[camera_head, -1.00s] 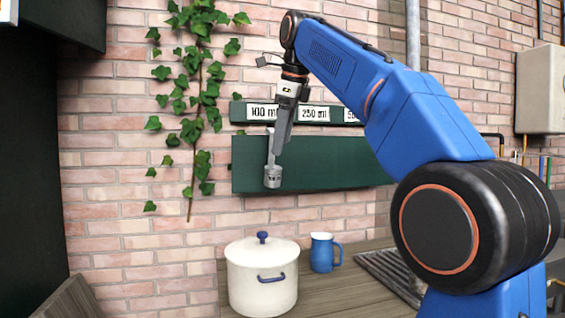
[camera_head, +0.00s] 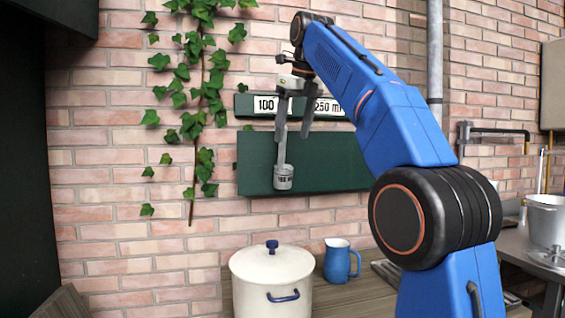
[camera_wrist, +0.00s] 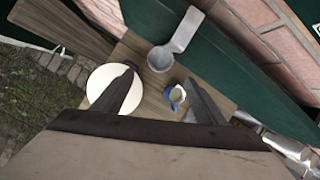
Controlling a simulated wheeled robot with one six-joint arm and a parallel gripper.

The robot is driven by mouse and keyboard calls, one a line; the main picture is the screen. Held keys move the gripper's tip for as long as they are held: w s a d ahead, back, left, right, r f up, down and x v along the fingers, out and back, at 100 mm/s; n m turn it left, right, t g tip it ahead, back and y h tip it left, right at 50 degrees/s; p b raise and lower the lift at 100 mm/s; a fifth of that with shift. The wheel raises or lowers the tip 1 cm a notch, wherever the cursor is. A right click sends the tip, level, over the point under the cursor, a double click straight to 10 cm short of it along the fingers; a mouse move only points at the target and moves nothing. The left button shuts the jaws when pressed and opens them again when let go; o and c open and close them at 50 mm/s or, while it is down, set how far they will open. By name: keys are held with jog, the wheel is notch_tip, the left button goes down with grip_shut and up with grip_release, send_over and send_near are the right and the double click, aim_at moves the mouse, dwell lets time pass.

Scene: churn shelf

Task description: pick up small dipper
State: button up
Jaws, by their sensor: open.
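The small dipper (camera_head: 283,178) is a grey metal cup on a long upright handle. It hangs in front of the green board, below the "100" label. My gripper (camera_head: 294,138) points down at the height of the dipper's handle, its two fingers apart and empty. In the head view the left finger overlaps the upper handle, so contact cannot be told. In the wrist view the dipper's cup (camera_wrist: 160,60) and its flat handle lie beyond the open fingertips (camera_wrist: 163,78), in line with the gap between them.
A cream lidded pot (camera_head: 270,285) and a blue jug (camera_head: 338,262) stand on the wooden counter below. The green board (camera_head: 335,165) and brick wall are close behind the gripper. Ivy (camera_head: 190,90) climbs at left. A metal pot (camera_head: 545,220) stands at far right.

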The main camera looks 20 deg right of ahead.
send_near(285, 187)
jog(key=w+f, duration=0.4)
jog(key=w, duration=0.1)
jog(key=shift+a+f, duration=0.2)
jog(key=shift+f, duration=0.1)
jog(key=c, duration=1.3)
jog(key=shift+r, duration=0.1)
